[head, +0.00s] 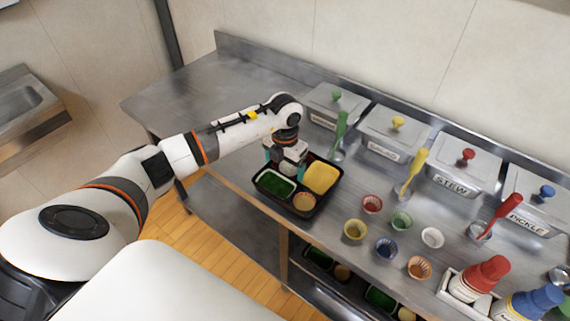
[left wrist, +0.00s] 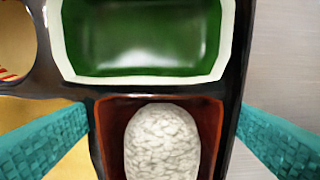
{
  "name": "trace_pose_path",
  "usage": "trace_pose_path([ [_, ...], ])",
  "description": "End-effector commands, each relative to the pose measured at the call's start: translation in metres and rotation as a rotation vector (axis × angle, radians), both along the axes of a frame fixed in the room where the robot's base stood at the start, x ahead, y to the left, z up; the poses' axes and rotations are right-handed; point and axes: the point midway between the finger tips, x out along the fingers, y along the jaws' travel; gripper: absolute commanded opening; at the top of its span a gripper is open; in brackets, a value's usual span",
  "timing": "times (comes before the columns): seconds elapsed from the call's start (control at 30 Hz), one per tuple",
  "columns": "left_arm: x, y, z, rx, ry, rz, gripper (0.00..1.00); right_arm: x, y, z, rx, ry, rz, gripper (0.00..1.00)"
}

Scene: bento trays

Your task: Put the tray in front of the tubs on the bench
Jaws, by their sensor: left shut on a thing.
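The black tray (head: 280,205) is at the bench's front edge, left of the small cups. It also shows in the left wrist view (left wrist: 236,100). It holds a green filling (left wrist: 140,38), a yellow filling (head: 320,177), a tan round cup (head: 304,201) and a white rice-like lump (left wrist: 162,143) in a red compartment. My left gripper (head: 285,163) is shut on the tray, its teal fingers either side of the red compartment. I cannot tell whether the tray touches the bench. The lidded steel tubs (head: 396,130) stand along the back. My right gripper is not in view.
The steel bench (head: 190,93) is clear at its left end. Several small coloured cups (head: 401,221) stand right of the tray. Ladle handles (head: 416,165) stick up before the tubs. Red and blue-capped bottles (head: 484,278) are at the front right. More trays (head: 320,257) sit on a shelf below.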

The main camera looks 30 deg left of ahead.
Motion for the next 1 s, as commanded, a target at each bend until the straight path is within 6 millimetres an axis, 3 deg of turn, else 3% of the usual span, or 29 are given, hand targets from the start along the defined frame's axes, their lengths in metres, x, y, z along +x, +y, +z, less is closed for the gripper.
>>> trace_pose_path([
  [0.3,0.001,0.0,-0.004,0.0,-0.003,-0.001,0.6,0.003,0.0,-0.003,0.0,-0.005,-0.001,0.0],
  [0.33,0.0,0.0,-0.004,0.0,-0.002,-0.001,0.89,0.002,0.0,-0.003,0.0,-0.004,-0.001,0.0],
  [0.4,0.0,0.0,-0.003,0.0,-0.002,-0.001,1.0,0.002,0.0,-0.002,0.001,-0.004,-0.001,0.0],
  [0.73,0.001,0.0,0.004,0.0,-0.003,-0.001,1.0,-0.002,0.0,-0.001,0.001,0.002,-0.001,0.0],
  [1.0,0.002,0.0,0.054,0.0,-0.008,-0.003,1.0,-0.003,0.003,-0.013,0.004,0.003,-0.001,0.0],
])
